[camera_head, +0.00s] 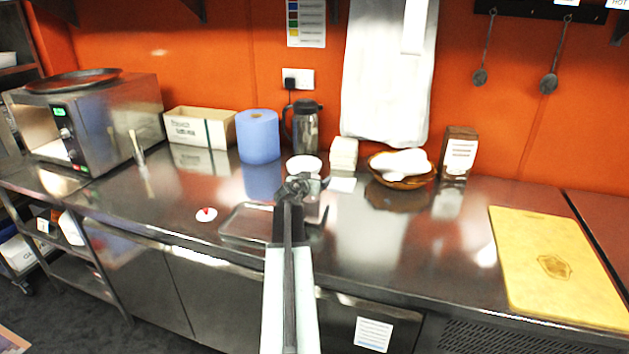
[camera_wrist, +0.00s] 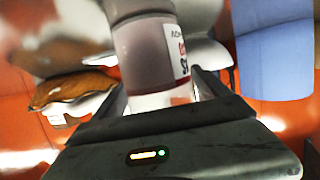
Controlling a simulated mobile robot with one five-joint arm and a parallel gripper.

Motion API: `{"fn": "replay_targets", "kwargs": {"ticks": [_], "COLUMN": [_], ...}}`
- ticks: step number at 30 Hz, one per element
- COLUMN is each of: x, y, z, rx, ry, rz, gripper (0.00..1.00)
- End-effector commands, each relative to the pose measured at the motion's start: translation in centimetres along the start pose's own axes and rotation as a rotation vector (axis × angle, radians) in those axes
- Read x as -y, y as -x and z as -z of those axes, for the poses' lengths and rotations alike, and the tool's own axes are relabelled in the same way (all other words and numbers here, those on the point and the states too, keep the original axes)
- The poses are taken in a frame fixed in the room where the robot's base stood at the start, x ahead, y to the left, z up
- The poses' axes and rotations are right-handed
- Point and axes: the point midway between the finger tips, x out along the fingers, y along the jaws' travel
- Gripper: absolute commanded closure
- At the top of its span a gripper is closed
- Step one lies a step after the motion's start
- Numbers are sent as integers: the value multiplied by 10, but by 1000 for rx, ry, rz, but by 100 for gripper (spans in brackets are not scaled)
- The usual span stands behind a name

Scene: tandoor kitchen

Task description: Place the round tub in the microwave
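The round tub (camera_wrist: 146,52) has a brownish body, a pale label with red and dark print, and a whitish end toward my gripper. It stands on the counter; in the head view it is mostly hidden behind my gripper (camera_head: 304,186). In the wrist view my gripper's fingers (camera_wrist: 158,88) are apart, one on each side of the tub, with a narrow gap at the right finger. The steel microwave (camera_head: 112,118) stands at the left end of the counter. Its lit cavity shows at its left front, and a dark round pan (camera_head: 75,80) lies on top.
A shallow steel tray (camera_head: 246,236) lies left of my gripper, near a small white dish with something red (camera_head: 206,214). Behind are a white bowl (camera_head: 304,163), a blue roll (camera_head: 257,138), a flask (camera_head: 305,128) and a basket (camera_head: 403,182). A yellow board (camera_head: 550,245) lies right.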

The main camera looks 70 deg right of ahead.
Motion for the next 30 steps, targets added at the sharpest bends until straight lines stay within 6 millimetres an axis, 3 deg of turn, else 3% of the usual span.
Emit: {"fn": "replay_targets", "kwargs": {"ticks": [9, 21, 25, 30], "x": [-2, -3, -3, -2], "y": [4, 98, 115, 121], "z": [5, 5, 4, 3], "rx": [0, 0, 0, 0], "ry": [0, 0, 0, -1], "rz": [-1, -1, -2, -3], "gripper": [15, 15, 15, 15]}}
